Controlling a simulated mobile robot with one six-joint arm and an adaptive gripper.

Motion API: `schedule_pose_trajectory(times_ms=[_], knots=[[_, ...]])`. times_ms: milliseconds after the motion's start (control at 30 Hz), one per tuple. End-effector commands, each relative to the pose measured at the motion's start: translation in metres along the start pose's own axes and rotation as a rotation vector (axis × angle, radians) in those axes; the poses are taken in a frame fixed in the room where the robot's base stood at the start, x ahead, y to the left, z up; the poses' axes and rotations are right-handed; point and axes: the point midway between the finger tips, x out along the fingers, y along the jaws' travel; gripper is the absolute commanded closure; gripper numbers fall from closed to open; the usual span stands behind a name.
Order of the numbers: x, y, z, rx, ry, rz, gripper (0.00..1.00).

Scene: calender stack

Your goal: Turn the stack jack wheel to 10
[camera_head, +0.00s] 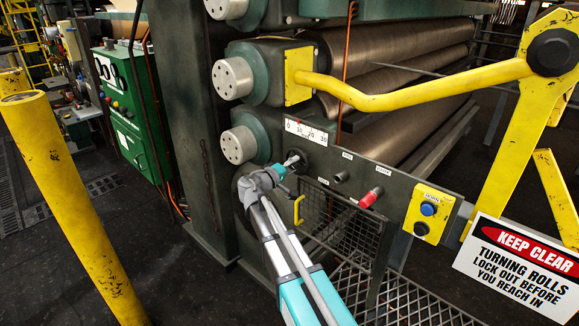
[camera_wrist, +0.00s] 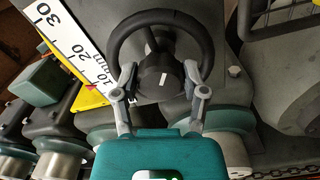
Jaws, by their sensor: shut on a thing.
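The stack jack wheel (camera_wrist: 160,48) is black with a round hub and a white mark on the hub. It shows partly in the head view (camera_head: 296,160), mostly hidden by my gripper (camera_head: 286,166). In the wrist view my gripper (camera_wrist: 160,78) is shut on the wheel, with one finger at each side of the hub. The white scale (camera_head: 306,131) reads 0 to 30 and sits just above the wheel in the head view. In the wrist view the scale (camera_wrist: 72,48) shows 10, 20 and 30.
Right of the wheel are a black knob (camera_head: 341,177), a red knob (camera_head: 371,198) and a yellow button box (camera_head: 430,212). A yellow handle (camera_head: 299,210) and mesh guard (camera_head: 340,228) are below. A yellow lever (camera_head: 430,95) crosses above; a warning sign (camera_head: 520,268) stands right.

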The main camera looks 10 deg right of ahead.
Motion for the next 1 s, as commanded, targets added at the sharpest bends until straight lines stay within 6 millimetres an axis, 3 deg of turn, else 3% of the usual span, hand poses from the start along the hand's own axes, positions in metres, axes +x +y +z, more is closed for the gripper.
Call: schedule_pose_trajectory(times_ms=[500, 1000], knots=[[0.0044, 0.0038, 0.0024, -0.437, -0.012, 0.006, 0.91], [0.0044, 0.0044, 0.0019, -0.556, -0.012, 0.006, 0.91]])
